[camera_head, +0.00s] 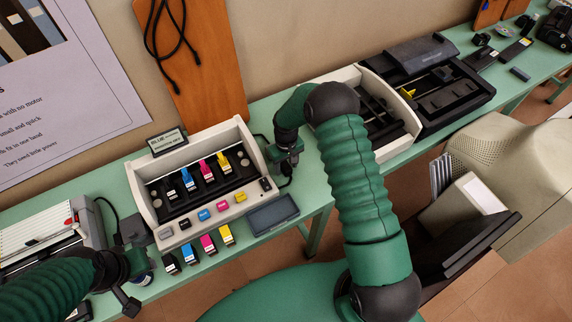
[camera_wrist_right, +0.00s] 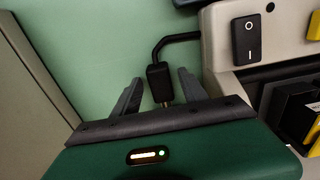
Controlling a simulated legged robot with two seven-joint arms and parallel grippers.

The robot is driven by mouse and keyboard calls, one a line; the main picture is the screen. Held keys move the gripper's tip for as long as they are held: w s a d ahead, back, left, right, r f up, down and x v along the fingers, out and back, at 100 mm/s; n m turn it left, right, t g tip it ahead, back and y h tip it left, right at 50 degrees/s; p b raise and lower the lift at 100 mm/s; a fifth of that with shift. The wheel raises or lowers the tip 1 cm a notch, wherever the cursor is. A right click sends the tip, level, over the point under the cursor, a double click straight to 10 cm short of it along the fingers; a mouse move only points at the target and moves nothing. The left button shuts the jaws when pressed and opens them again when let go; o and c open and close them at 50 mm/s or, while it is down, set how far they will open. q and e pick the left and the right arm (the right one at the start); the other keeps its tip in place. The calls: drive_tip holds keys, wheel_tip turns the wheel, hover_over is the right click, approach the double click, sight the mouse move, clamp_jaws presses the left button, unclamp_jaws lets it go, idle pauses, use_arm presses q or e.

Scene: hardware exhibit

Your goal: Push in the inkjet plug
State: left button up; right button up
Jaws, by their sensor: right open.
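The inkjet printer (camera_head: 240,205) stands open on the green table, with coloured cartridges inside. The black inkjet plug (camera_wrist_right: 157,78) shows in the right wrist view, with a pale metal tip at its lower end. Its black cable bends over to the printer's side, near the power switch (camera_wrist_right: 248,40). My right gripper (camera_head: 287,165) is at the printer's right side; in the wrist view its two fingers stand apart on either side of the plug, with gaps showing. No socket is visible. My left gripper (camera_head: 132,285) is at the lower left; its finger opening is unclear.
A row of loose cartridges (camera_head: 200,250) and a dark flat panel (camera_head: 273,214) lie in front of the printer. Another open printer (camera_head: 410,125) stands to the right, beside a black opened device (camera_head: 440,85). A white-topped device (camera_head: 50,225) stands at left.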

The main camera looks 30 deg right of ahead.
clamp_jaws()
drive_tip(key=shift+d, duration=0.1)
idle(1.2)
